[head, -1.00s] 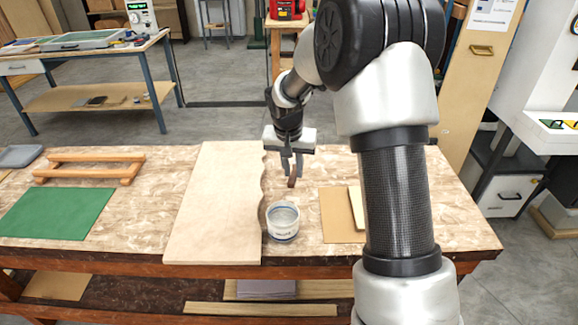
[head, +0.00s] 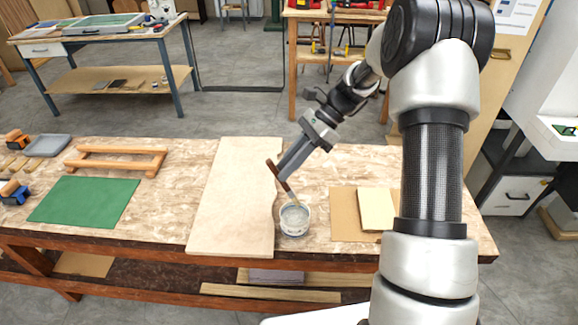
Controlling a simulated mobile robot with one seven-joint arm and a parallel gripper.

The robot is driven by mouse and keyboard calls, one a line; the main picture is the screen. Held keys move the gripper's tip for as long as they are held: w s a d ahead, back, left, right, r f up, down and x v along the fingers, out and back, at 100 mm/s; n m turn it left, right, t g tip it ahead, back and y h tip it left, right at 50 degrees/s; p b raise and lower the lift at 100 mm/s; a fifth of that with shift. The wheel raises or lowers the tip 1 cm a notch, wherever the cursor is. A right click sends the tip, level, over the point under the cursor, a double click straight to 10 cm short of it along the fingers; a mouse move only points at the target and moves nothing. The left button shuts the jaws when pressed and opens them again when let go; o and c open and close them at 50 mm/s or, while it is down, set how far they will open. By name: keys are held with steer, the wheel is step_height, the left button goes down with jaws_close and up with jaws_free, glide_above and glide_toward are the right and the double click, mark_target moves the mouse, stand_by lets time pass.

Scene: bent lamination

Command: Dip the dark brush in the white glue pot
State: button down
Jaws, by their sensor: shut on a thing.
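The white glue pot (head: 294,222) stands on the workbench just right of the long pale board, near the bench's front edge. Its open top shows a greyish inside. My gripper (head: 279,175) is shut on the dark brush (head: 284,185) and holds it tilted, above and slightly left of the pot. The brush's pale lower end points down at the pot's mouth. I cannot tell whether the bristles are inside the pot or just above its rim.
The long pale board (head: 232,205) lies left of the pot. Right of it are thin tan sheets (head: 345,222). Left are a green mat (head: 85,202), a wooden frame (head: 117,158), a grey tray (head: 46,146) and clamps (head: 14,192). Bare bench lies behind the pot.

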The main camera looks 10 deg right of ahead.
step_height(320, 180, down, 4)
steer(key=b, duration=0.3)
steer(key=shift+r, duration=0.15)
step_height(320, 180, down, 7)
steer(key=b, duration=0.2)
steer(key=shift+b, duration=0.3)
stand_by(0.7)
step_height(320, 180, up, 11)
steer(key=p, duration=0.9)
